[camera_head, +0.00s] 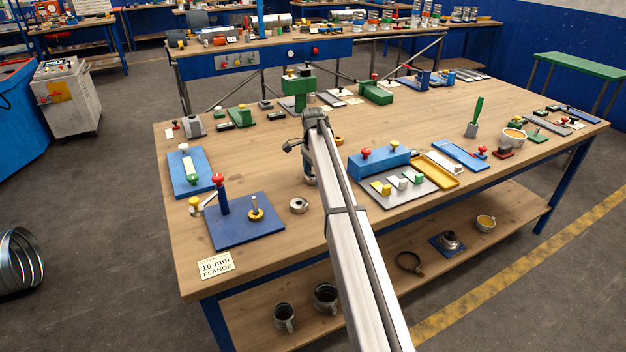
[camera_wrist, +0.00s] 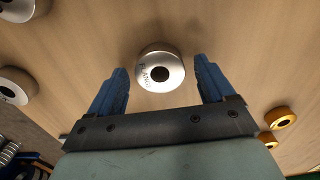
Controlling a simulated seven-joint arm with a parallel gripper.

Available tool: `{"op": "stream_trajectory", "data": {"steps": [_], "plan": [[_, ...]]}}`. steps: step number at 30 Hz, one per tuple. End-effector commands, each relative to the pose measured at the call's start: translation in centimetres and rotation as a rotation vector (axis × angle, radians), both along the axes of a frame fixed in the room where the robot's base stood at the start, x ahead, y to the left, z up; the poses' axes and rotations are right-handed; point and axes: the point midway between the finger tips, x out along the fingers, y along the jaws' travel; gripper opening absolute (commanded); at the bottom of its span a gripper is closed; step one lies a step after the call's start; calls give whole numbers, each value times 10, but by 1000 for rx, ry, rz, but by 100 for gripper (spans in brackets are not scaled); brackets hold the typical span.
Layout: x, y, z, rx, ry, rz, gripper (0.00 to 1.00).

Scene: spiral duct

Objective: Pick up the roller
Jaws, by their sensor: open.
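In the wrist view a silver roller (camera_wrist: 161,71) with a dark centre hole and dark lettering on its face stands on the wooden table. My gripper (camera_wrist: 160,64) is open, with one blue finger on each side of the roller and visible gaps to both. Whether the fingertips are down at the roller's height I cannot tell. A grey ring-shaped piece (camera_head: 299,205) lies left of my arm, and another stands partly behind the arm; I cannot tell which is the roller between the fingers.
Similar silver pieces (camera_wrist: 17,86) lie at the wrist view's left, and brass-coloured rings (camera_wrist: 281,118) at its right. In the head view a blue plate with posts (camera_head: 238,232) is at left, and a blue block with knobs (camera_head: 379,161) is right of my arm.

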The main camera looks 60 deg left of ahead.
Motion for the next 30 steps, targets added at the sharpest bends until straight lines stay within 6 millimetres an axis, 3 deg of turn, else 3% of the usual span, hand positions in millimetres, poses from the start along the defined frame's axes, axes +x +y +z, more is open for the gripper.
{"op": "stream_trajectory", "data": {"steps": [2,21,30], "plan": [[0,0,0,0,0,0,79],[0,0,0,-1,0,0,18],[0,0,2,0,0,0,16]]}}
